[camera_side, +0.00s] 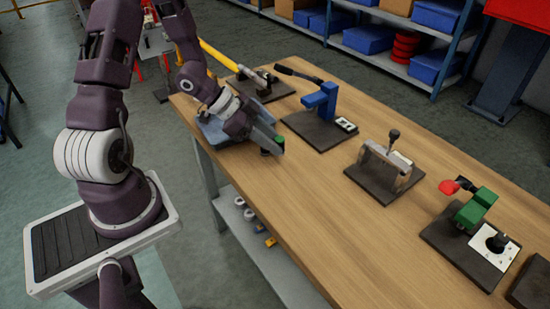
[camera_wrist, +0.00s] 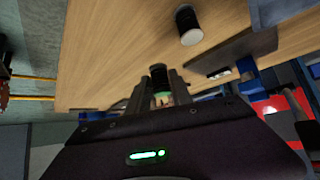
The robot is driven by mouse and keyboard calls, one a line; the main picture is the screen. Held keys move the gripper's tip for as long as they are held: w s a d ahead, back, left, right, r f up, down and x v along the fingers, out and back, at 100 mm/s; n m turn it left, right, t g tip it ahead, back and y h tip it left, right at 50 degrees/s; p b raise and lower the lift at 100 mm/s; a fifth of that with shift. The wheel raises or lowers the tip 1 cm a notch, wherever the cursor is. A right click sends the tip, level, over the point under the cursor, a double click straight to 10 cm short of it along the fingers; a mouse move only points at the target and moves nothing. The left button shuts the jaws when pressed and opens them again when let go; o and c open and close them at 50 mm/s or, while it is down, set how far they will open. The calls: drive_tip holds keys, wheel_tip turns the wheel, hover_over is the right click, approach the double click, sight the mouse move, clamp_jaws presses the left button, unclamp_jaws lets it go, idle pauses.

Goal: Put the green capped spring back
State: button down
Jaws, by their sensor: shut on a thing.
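My gripper (camera_side: 272,138) is low over the near left part of the bench, shut on a small dark piece with green on its end, the green capped spring (camera_side: 279,141). In the wrist view the fingertips (camera_wrist: 162,98) close around this dark piece (camera_wrist: 158,76), with a little green at its end. Its lower part is mostly hidden by the fingers. I cannot tell whether it touches the bench. A separate black cylinder with a pale end (camera_wrist: 188,26) shows in the wrist view, apart from the fingers.
A blue-grey tray (camera_side: 211,134) lies under my wrist. A blue press (camera_side: 321,100) stands on a dark plate to the right. A clamp fixture (camera_side: 383,166) and a green device (camera_side: 474,208) stand farther right. The bench's front middle is bare.

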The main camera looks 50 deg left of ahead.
wheel_tip(320, 180, down, 5)
drive_tip(key=shift+r, duration=0.1)
drive_tip(key=c, duration=1.4)
unclamp_jaws()
drive_tip(key=shift+f, duration=0.2)
drive_tip(key=shift+c, duration=0.2)
